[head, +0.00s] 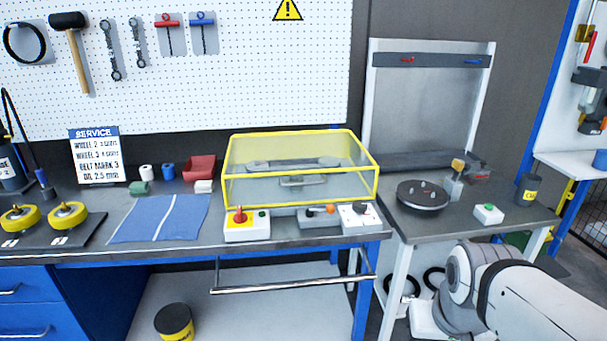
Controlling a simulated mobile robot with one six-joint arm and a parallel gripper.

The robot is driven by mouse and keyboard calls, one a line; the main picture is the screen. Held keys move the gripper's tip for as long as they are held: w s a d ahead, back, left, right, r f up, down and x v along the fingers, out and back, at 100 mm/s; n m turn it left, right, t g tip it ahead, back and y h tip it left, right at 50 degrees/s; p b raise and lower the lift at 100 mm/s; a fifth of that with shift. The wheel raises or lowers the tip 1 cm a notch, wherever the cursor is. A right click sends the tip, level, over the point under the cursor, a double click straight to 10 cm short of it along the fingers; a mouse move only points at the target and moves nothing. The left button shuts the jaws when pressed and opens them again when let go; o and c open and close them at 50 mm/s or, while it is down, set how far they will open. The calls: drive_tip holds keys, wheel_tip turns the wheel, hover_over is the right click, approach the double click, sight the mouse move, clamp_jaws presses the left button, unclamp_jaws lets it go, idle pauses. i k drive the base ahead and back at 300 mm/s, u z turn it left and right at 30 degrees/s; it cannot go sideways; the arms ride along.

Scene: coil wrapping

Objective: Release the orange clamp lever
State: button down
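A small orange part (330,209) sits on a low grey box (317,217) at the front edge of the left bench, between two white control boxes. A yellow-orange handle (458,165) stands upright on a grey block (453,187) on the right table, beside a dark round plate (422,197). I cannot tell for certain which of these is the clamp lever, or whether either is clamped. My arm shows at the lower right, in front of the right table. My gripper is not in view.
A yellow-framed clear guard (300,170) covers a device on the left bench. A white box with a red knob (247,226) and one with a dark knob (360,217) flank the grey box. A green-button box (488,213) and a dark canister (528,190) stand on the right table. A rail (292,285) runs below the bench.

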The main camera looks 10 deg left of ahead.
sight(330, 209)
drive_tip(key=u, duration=0.25)
drive_tip(key=i, duration=0.9)
drive_tip(key=u, duration=0.3)
